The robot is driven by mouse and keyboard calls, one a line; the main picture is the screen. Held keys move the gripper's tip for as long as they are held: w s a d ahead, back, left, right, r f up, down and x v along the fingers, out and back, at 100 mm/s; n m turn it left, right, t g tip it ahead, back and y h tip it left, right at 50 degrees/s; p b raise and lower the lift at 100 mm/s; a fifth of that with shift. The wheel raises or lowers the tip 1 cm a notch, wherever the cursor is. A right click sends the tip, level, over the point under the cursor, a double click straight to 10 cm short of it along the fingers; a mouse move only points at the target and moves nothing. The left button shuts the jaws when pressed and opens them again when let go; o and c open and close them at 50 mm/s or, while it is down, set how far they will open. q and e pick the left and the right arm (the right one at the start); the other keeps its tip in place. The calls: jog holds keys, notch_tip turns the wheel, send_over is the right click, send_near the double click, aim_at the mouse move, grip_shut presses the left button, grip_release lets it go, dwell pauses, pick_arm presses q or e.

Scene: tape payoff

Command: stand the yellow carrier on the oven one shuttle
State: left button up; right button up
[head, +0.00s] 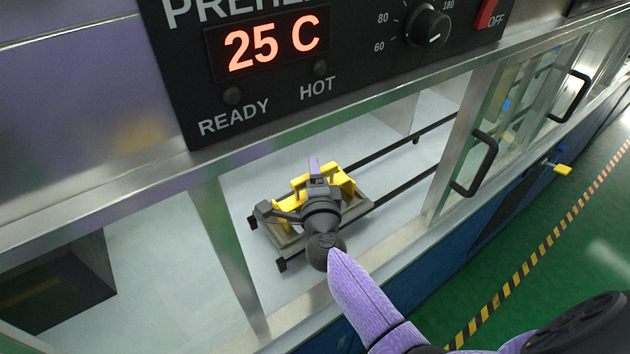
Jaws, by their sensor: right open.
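The yellow carrier (345,181) is inside the open oven bay, over a flat beige-grey shuttle (369,202) on two dark rails. It appears to rest on the shuttle, though my arm hides much of the contact. My right gripper (293,196) reaches in from the lower right and is directly over the carrier. Its jaws are open, with fingers at the carrier; whether they touch it cannot be told. My left gripper is not in view.
Dark rails (400,138) run to the upper right. A glass door with a black handle (474,166) stands right of the opening. Above is a control panel (350,75) reading 25 C, with a knob (427,28). A yellow-ended lever (557,168) sticks out at right.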

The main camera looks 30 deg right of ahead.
jog(key=p+v, duration=0.1)
jog(key=v, duration=1.1)
jog(key=shift+r, duration=0.15)
